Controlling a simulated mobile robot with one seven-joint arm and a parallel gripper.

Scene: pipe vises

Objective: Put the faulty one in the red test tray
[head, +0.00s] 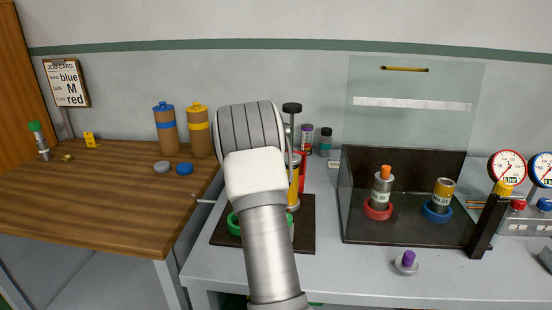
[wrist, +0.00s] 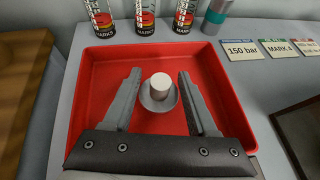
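The red tray (wrist: 88,88) fills the middle of the wrist view. A small grey round-flanged part with a white plug (wrist: 161,80) stands upright in it, seemingly on the tray floor. My gripper (wrist: 160,74) is open over the tray, one finger on each side of this part, with gaps visible on both sides. In the head view my arm hides the gripper and most of the tray. A similar grey part with a purple plug (head: 408,260) stands on the grey bench at the right. I cannot tell from the frames which one is faulty.
Several labelled bottles (wrist: 143,18) stand behind the tray. A clear-shielded test box (head: 400,215) holds two cylinders, on a red ring and a blue ring. Pressure gauges (head: 507,166) are at the far right. A hand pump (head: 293,165) stands behind my arm. The wooden bench (head: 100,205) has free room.

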